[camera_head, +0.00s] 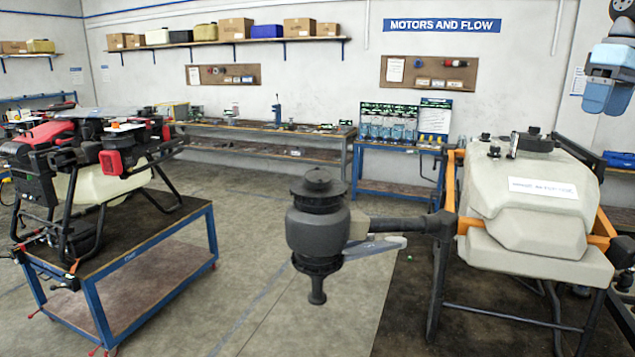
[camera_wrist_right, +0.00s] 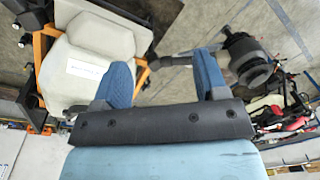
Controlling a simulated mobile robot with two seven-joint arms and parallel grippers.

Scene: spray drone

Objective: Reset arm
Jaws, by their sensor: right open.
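My right gripper (camera_head: 608,78) is raised at the upper right of the head view, above and behind the spray drone's pale tank (camera_head: 530,195). In the right wrist view my right gripper (camera_wrist_right: 164,66) has its two blue fingers spread apart, with nothing held between them. The drone's dark arm (camera_head: 400,224) sticks out to the left from the tank frame and carries a big round black motor (camera_head: 318,225). The motor also shows in the wrist view (camera_wrist_right: 248,62), apart from the fingers. My left gripper is in neither view.
A blue cart (camera_head: 150,262) with a red and black drone (camera_head: 85,160) stands at the left. A workbench (camera_head: 270,140) and a blue table (camera_head: 395,190) line the back wall, under a shelf of boxes (camera_head: 235,28). Open floor (camera_head: 270,220) lies between the cart and the motor.

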